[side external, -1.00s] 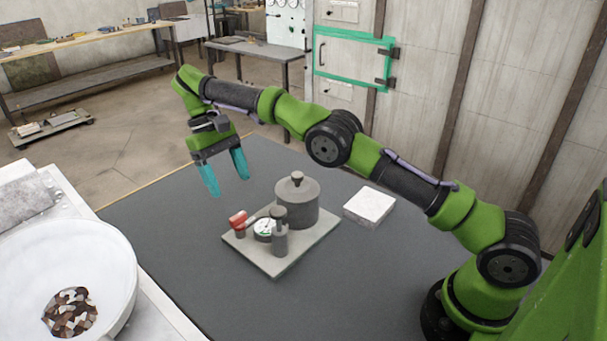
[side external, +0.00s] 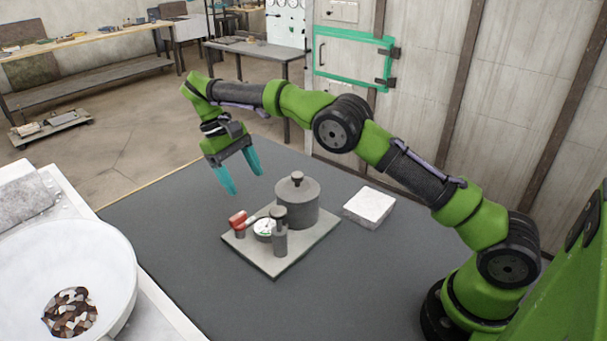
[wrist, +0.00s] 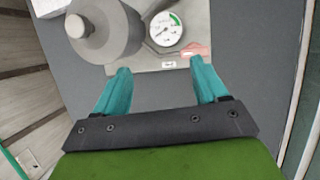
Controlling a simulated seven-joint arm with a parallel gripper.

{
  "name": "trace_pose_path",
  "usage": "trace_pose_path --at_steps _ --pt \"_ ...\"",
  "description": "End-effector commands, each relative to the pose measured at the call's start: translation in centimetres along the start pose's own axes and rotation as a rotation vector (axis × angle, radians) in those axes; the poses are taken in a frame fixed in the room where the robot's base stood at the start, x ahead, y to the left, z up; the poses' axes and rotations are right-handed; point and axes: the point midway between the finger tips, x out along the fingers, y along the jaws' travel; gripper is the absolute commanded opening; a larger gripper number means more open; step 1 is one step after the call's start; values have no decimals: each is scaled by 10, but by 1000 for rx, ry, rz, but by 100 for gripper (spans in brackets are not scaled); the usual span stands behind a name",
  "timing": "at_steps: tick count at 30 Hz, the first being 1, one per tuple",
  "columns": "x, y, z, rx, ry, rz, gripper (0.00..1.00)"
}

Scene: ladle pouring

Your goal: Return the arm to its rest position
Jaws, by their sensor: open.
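My gripper (side external: 242,181) is open and empty, with two teal fingers pointing down. It hangs in the air above the dark table, behind and left of the grey apparatus. In the wrist view my gripper (wrist: 160,82) shows its fingers spread, with nothing between them. The apparatus has a grey lidded pot (side external: 298,203), a round dial gauge (side external: 264,229), a red-handled part (side external: 238,219) and a small grey cylinder (side external: 280,238), all on a flat plate (side external: 275,268). The pot (wrist: 103,30) and gauge (wrist: 165,29) also show in the wrist view. No ladle can be made out.
A white block (side external: 369,206) lies right of the pot. A white bowl (side external: 110,262) with brown and pale pieces (side external: 70,312) stands on a white surface at the left.

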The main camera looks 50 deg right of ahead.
Motion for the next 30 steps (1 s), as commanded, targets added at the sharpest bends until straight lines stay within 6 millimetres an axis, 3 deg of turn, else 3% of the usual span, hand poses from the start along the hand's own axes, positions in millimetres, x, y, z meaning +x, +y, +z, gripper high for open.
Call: trace_pose_path --at_steps 8,16,24,30 --pt "-26 33 51 29 184 -63 72" --pt "-36 44 132 125 428 -216 72" --pt "-18 45 218 250 666 -376 72" --pt "6 44 269 311 809 -456 72"
